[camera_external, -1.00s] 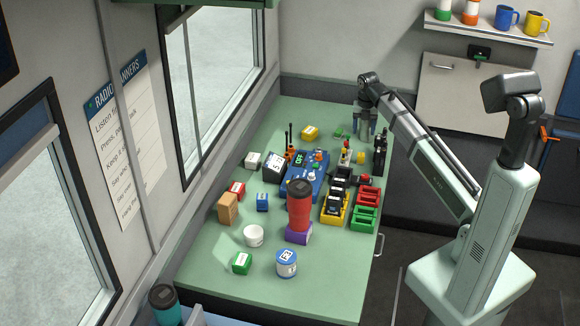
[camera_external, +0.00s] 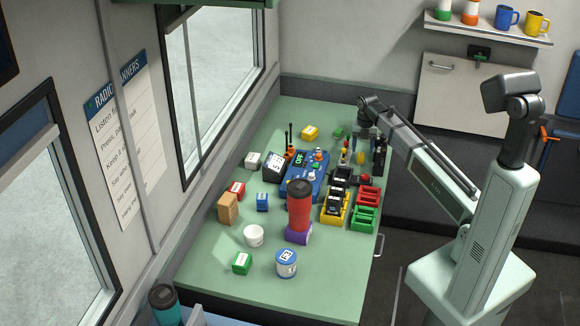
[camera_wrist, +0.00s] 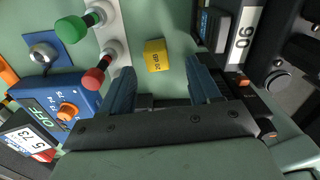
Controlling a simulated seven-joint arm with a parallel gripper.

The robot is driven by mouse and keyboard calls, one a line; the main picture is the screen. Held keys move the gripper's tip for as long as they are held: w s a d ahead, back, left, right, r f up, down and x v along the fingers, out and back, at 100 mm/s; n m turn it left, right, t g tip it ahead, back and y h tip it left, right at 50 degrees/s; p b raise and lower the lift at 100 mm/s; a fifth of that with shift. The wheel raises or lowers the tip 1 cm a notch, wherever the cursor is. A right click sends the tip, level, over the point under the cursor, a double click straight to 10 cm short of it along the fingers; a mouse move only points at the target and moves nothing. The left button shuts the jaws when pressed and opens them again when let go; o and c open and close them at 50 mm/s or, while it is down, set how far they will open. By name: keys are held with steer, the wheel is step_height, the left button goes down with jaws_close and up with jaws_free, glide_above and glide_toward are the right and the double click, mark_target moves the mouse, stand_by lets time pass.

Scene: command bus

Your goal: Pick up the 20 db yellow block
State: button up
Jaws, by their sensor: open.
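The small yellow block (camera_wrist: 155,55) marked 20 dB lies on the green worktop in the wrist view, just beyond and between my fingertips. A small yellow piece (camera_external: 361,157), which looks like the same block, shows below my gripper in the external view. My gripper (camera_wrist: 161,74) is open and empty, one blue-grey finger to each side of the block's line. It also shows at the back right of the table in the external view (camera_external: 368,138), above the worktop.
Left of the block stand red and green knobs (camera_wrist: 96,78) on a pale strip and a blue device (camera_wrist: 62,105). A dark unit marked 90 (camera_wrist: 243,42) stands close on the right. A red tumbler (camera_external: 299,205) stands nearer.

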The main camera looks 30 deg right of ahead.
mark_target(361, 154)
steer(key=shift+w+a+f, duration=0.15)
steer(key=shift+f, duration=2.35)
steer(key=c, duration=1)
